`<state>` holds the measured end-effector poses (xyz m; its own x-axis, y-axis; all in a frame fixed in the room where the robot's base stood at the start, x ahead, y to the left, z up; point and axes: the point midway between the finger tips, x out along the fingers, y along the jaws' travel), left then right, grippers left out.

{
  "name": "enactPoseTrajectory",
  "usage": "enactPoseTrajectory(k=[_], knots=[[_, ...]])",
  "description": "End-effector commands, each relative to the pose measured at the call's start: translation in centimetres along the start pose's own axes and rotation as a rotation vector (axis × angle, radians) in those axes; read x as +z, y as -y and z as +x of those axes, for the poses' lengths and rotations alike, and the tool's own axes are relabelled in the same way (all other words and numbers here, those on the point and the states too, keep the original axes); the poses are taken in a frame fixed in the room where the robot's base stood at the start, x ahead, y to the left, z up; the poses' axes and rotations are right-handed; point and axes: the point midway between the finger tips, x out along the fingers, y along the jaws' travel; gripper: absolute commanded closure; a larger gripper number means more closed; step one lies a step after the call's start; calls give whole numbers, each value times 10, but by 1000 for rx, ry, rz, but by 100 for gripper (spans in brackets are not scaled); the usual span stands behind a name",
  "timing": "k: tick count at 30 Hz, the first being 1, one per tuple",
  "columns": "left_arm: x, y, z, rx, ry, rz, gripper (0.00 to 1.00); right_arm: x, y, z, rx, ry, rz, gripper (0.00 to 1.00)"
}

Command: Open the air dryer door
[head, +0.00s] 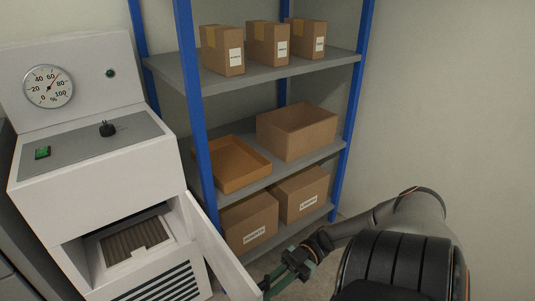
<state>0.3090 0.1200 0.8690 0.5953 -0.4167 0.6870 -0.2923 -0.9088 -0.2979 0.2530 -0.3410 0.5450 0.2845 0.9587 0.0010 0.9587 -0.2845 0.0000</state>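The air dryer (95,187) is the white machine on the left, with a round gauge and a sloped control panel. Its door (212,250) stands open, swung outward from the right side of the opening. A brown pleated filter-like block (135,238) shows inside the compartment. My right gripper (270,285) is at the bottom of the view, close to the door's outer free edge. I cannot tell whether its fingers touch the door or are open or shut. My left gripper is not in view.
A blue-post shelf rack (197,110) with grey shelves stands right of the dryer, close behind the open door. It bears several cardboard boxes (296,132) and an orange-brown tray (232,165). The wall at the right is bare.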

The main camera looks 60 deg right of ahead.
Motion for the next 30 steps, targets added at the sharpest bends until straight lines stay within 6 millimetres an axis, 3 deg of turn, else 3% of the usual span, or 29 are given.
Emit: enactPoseTrajectory(k=[17,18,24,30], knots=[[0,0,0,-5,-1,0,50,1,1,0,-2,3,4,100],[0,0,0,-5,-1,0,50,1,1,0,-2,3,4,80],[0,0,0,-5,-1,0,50,1,0,0,0,2,2,57],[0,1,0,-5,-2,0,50,0,0,0,0,1,1,53]])
